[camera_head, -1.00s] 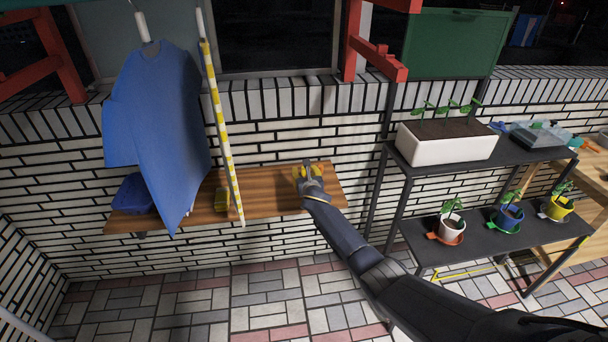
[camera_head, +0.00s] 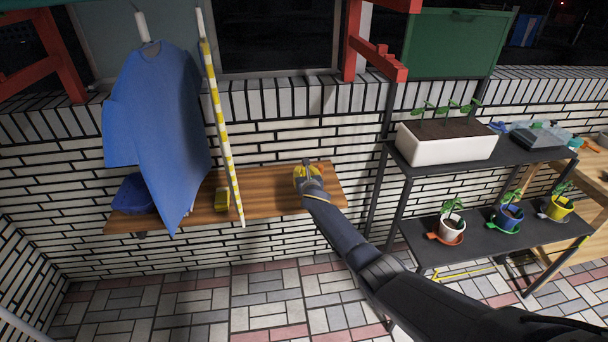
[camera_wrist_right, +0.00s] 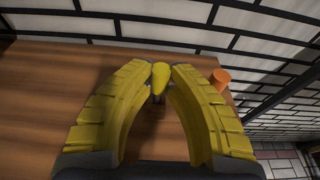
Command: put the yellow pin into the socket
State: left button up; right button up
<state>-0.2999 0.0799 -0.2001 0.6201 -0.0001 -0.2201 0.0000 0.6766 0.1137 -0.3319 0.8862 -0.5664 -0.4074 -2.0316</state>
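My right gripper (camera_head: 308,172) is over the right part of the wooden wall shelf (camera_head: 265,181). In the right wrist view its yellow fingers (camera_wrist_right: 161,72) come together at the tips around a small yellow piece, which looks like the yellow pin (camera_wrist_right: 159,79). The pin's lower part is hard to make out against the shelf. A short orange cylinder (camera_wrist_right: 221,79) stands to the right of the fingers, apart from them. I cannot make out a socket for certain. My left gripper is not in view.
A blue shirt (camera_head: 158,125) hangs at left over a blue basin (camera_head: 134,194). A black rack (camera_head: 480,242) with potted plants stands at right.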

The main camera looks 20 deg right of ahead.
jog(key=shift+r, duration=0.1)
grip_shut()
jog(key=shift+r, duration=1.85)
jog(key=shift+r, duration=0.15)
jog(key=s+a, duration=0.1)
jog(key=s, duration=0.8)
jog(key=shift+r, duration=0.2)
dwell(0.4)
dwell(1.1)
